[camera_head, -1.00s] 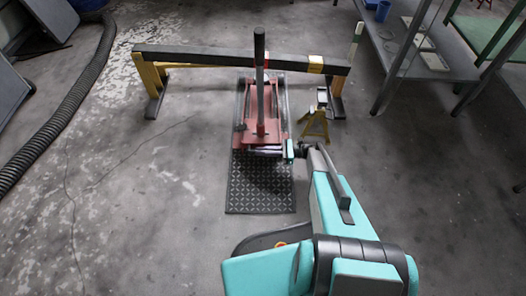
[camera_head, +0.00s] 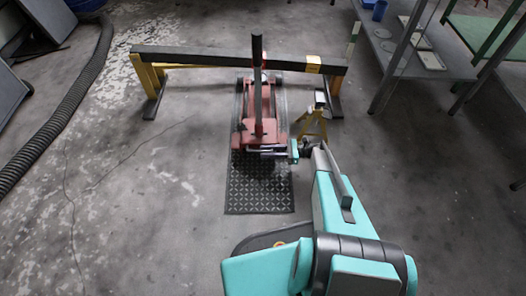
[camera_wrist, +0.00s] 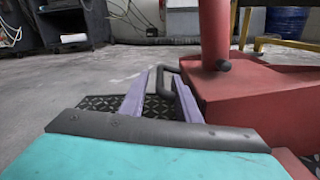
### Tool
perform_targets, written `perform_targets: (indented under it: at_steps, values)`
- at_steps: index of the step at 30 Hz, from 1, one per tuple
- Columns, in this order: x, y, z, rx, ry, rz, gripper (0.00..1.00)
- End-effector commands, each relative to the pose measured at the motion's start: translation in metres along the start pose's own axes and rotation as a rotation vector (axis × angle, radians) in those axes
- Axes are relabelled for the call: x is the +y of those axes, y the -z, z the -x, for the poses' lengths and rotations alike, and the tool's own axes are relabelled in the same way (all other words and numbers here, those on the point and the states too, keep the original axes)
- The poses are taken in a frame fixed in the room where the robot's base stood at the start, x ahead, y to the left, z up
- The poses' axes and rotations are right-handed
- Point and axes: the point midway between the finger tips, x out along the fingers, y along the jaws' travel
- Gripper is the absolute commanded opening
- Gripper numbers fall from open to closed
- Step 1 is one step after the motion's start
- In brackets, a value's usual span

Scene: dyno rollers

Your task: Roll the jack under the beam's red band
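The red jack (camera_head: 246,110) stands on a dark patterned floor mat (camera_head: 257,195), its tall handle (camera_head: 257,85) upright and crossing in front of the beam (camera_head: 205,57). It shows at the right of the wrist view (camera_wrist: 262,95). The beam rests on yellow legs. My gripper (camera_head: 292,150) is at the jack's near right corner.
A small yellow stand (camera_head: 314,125) is close to the jack's right side. A metal table (camera_head: 420,55) stands at the right. A black ribbed hose (camera_head: 65,110) lies at the left. Open floor spreads left of the mat.

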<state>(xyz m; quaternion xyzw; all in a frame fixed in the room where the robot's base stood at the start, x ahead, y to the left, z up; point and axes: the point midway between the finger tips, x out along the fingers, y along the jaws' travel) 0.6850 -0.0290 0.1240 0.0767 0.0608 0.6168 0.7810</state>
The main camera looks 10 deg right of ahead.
Motion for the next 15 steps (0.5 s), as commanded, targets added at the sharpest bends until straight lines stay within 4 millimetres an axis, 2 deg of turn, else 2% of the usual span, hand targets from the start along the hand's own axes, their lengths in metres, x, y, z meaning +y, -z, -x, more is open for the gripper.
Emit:
perform_targets:
  at_steps: [15]
  values:
    - [-0.001,0.001,0.083,0.0,0.003,0.0,0.3]
